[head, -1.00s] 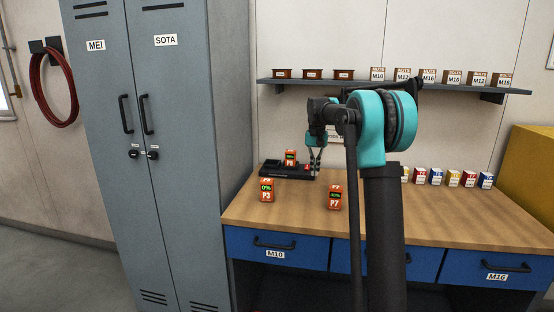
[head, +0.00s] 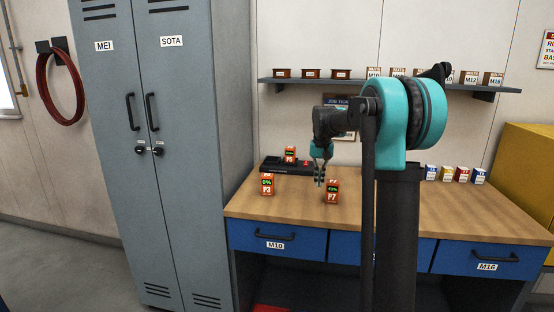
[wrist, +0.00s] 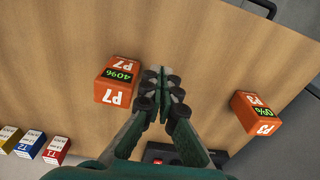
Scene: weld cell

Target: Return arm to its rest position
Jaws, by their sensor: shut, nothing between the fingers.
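My gripper (head: 319,178) is shut and empty above the wooden bench top, just up and left of the orange P7 battery in the head view (head: 332,191). In the wrist view my gripper (wrist: 161,97) points down over the bench, with battery P7 (wrist: 117,80) close to its left, apart from the fingers. P7's display reads 40%. Orange battery P3 (head: 267,184) stands upright on the bench to the left, reading 0%; it also shows in the wrist view (wrist: 257,113). Another orange battery (head: 290,154) sits in the black charger (head: 290,168) at the back left.
The workbench (head: 440,216) has blue drawers (head: 276,240). Small labelled boxes (head: 462,175) stand at its back right. A wall shelf (head: 310,81) holds bins and boxes. A tall grey locker (head: 165,220) stands left of the bench, and a yellow cabinet (head: 525,160) at the right.

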